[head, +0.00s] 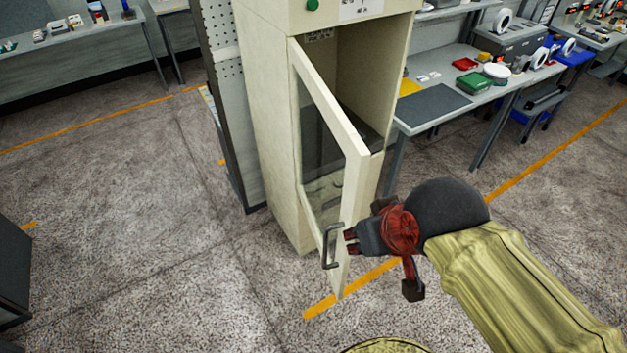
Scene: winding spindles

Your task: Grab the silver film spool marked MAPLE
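No silver film spool marked MAPLE can be made out. A cream cabinet (263,130) stands in the middle, its framed glass door (353,172) swung partly open. The door has a dark handle (331,246) near its lower outer corner. My gripper (350,240) is just right of the handle, pointing left at the door edge. Its two short fingers look apart with nothing between them. I cannot tell whether they touch the door. The door and its frame hide part of the cabinet's inside.
A workbench (480,115) behind on the right holds a red tray (473,84), a green tray (497,72), a dark mat (433,105) and white rolls (503,21). Blue bins (532,122) stand beside it. Another bench (75,55) is at the far left.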

